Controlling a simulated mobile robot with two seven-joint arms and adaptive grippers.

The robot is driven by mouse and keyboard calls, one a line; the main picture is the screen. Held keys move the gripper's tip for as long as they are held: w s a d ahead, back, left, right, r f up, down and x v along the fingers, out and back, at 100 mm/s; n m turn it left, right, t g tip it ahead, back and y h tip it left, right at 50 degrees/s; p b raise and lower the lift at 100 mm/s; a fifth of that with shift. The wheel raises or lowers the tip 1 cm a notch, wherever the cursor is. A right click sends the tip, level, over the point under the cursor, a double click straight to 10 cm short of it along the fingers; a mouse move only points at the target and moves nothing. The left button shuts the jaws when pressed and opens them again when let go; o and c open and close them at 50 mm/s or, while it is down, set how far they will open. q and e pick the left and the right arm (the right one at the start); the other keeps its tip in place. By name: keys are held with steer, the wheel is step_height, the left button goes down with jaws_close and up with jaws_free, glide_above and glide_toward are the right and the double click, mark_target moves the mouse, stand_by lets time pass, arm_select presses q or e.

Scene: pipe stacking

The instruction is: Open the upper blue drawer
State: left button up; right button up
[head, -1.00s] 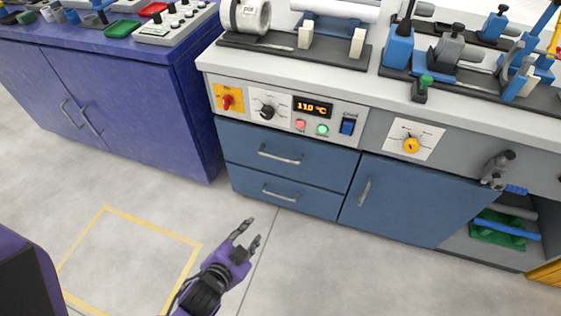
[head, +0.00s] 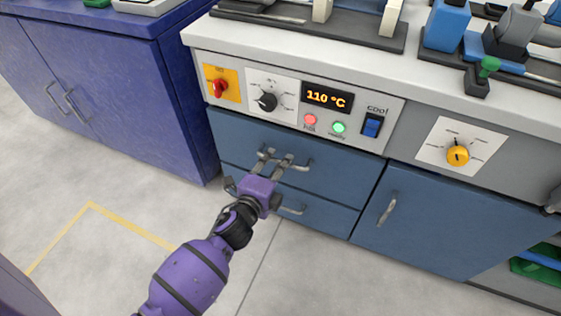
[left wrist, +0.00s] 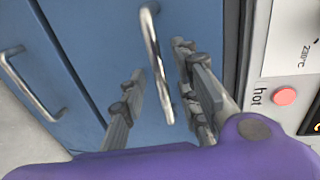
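The upper blue drawer (head: 335,160) is in the bench front below the control panel and looks flush and shut. Its bar handle (head: 303,166) is partly hidden behind my left gripper (head: 275,158). In the left wrist view the upper handle (left wrist: 151,45) runs between the two spread fingers of my left gripper (left wrist: 160,85). The fingers are open, one on each side of the bar, and I see no clear grip on it. My right gripper is in neither view.
The lower drawer's handle (head: 293,210) is just below my left gripper. A blue cupboard door (head: 440,225) is to the right, and a purple-blue cabinet (head: 120,80) to the left. The panel with knobs and a 110 °C display (head: 327,98) is above. The floor in front is clear.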

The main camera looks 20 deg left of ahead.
arm_select(q)
steer(key=shift+x, duration=1.05)
steer(key=shift+c, duration=0.2)
jaws_close()
